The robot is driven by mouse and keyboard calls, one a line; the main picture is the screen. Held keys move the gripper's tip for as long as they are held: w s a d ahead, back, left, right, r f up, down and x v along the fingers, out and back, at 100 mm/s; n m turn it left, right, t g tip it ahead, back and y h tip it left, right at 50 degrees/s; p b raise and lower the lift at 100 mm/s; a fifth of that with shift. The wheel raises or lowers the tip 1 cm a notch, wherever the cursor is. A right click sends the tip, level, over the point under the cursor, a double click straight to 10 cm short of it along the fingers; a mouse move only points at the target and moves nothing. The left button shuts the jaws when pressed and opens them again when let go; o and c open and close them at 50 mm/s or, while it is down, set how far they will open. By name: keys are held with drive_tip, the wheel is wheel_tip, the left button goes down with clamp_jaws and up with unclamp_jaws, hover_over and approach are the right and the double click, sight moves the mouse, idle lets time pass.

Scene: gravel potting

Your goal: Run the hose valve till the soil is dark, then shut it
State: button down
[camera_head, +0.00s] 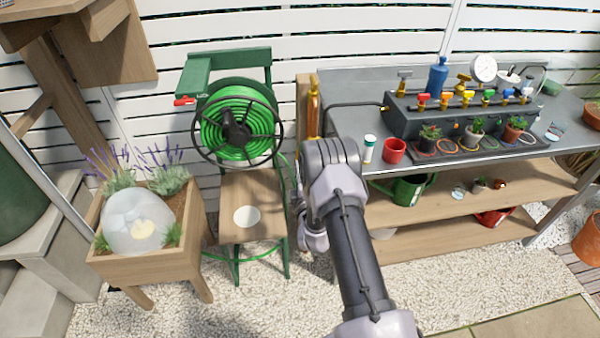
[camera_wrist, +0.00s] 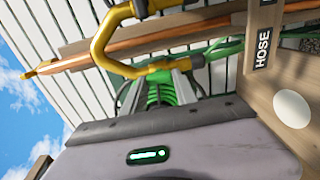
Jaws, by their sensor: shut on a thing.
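In the wrist view, a yellow bent valve handle (camera_wrist: 108,48) hangs from a yellow fitting on a copper pipe (camera_wrist: 190,35). My gripper (camera_wrist: 160,82) has its two pale fingers closed on the handle's lower end. A wooden post beside it bears a HOSE label (camera_wrist: 263,50). The green hose reel (camera_head: 238,125) hangs left of the arm. Brown soil (camera_head: 173,236) shows beside a clear dome (camera_head: 140,220) in the wooden planter (camera_head: 150,262). No water flow can be made out.
A grey bench (camera_head: 365,110) at right holds a red cup (camera_head: 394,151), small potted plants and a row of coloured taps. A green watering can (camera_head: 412,189) stands on its shelf. A wooden chair (camera_head: 250,195) stands under the reel.

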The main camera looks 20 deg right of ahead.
drive_tip(key=shift+f, duration=0.1)
idle(0.4)
drive_tip(key=c, duration=1)
unclamp_jaws()
drive_tip(key=shift+o, duration=0.2)
drive_tip(key=shift+s, duration=0.1)
drive_tip(key=p+v, duration=0.2)
drive_tip(key=v, duration=1.5)
drive_tip(key=shift+s+p, duration=0.2)
drive_tip(key=shift+p, duration=0.15)
